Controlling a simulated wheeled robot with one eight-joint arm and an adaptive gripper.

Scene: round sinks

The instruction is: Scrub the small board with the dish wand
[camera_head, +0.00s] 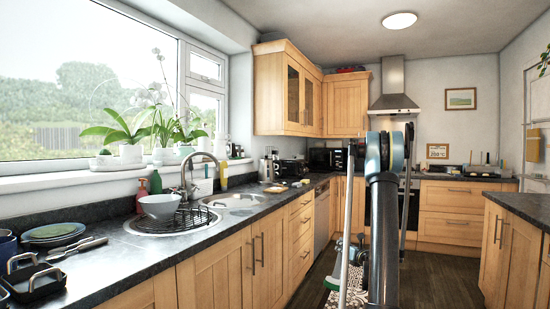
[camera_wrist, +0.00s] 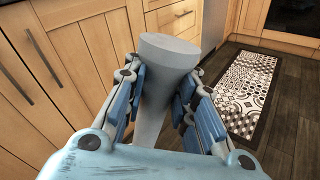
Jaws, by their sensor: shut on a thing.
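My gripper (camera_wrist: 160,88) is shut on a smooth grey, tapered handle (camera_wrist: 168,48) in the wrist view. I take the handle to be the dish wand's. Its wide, flat end points up between the blue finger pads, and its lower part is hidden by the gripper body. In the head view my gripper is low in front of the cabinets, mostly hidden by my arm. A small tan flat piece (camera_head: 275,189) lies on the counter beyond the sinks. It may be the small board, but it is too small to be sure. My gripper is well apart from it.
The dark counter (camera_head: 115,265) runs along the window with two round sinks. A bowl (camera_head: 160,205) sits on a rack over the near sink (camera_head: 172,222). Plates (camera_head: 52,235), utensils (camera_head: 76,248) and a black tray (camera_head: 35,282) crowd the near end. A patterned mat (camera_wrist: 238,92) lies on the floor.

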